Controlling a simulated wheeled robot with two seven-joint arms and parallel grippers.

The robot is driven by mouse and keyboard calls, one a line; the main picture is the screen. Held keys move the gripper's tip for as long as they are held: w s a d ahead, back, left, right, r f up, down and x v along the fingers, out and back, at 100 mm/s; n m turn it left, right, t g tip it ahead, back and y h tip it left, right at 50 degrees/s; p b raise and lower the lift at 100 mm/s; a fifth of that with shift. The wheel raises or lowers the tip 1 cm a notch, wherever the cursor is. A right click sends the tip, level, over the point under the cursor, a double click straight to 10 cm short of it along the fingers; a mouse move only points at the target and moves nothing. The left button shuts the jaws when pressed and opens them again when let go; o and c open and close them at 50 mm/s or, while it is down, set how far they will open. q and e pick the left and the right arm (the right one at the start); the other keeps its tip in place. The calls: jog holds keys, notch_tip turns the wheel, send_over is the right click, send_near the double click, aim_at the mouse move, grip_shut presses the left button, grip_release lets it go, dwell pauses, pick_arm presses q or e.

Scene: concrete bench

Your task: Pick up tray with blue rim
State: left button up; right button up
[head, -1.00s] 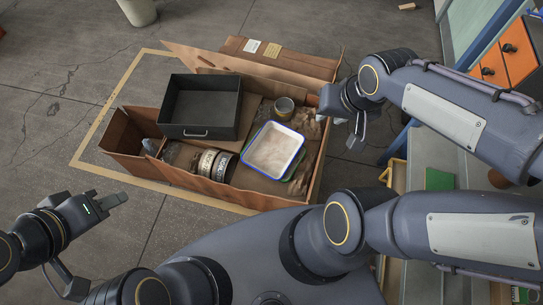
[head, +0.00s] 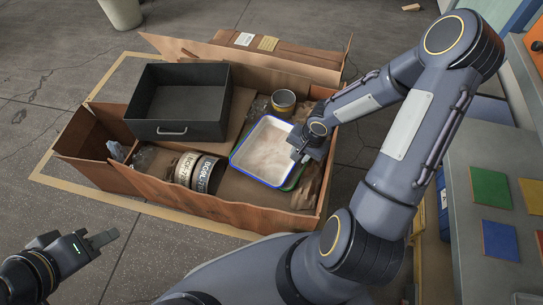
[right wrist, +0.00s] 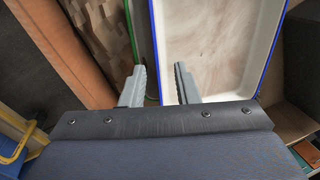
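The white tray with a blue rim (head: 262,150) lies tilted in the right part of the cardboard box, and its inside looks empty. A green-rimmed piece (head: 293,180) shows beneath its edge. My right gripper (head: 301,156) is at the tray's right edge. In the right wrist view, my right gripper's fingers (right wrist: 160,76) are apart, and the blue-rimmed tray's wall (right wrist: 154,45) passes between their tips; contact cannot be made out. The green edge (right wrist: 131,40) runs just left of it. My left gripper (head: 104,239) is at the lower left, away from the box, and its finger gap is not clear.
The cardboard box (head: 240,213) also holds a dark metal bin (head: 178,129), tape rolls (head: 198,172), a round can (head: 284,101) and crumpled brown paper (head: 307,187). Its flaps stand out around it. A bench with coloured squares (head: 490,188) is at the right.

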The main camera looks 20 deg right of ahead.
jog(key=b+x, duration=0.2)
jog(key=x, duration=0.3)
jog(key=shift+s, duration=0.1)
grip_shut()
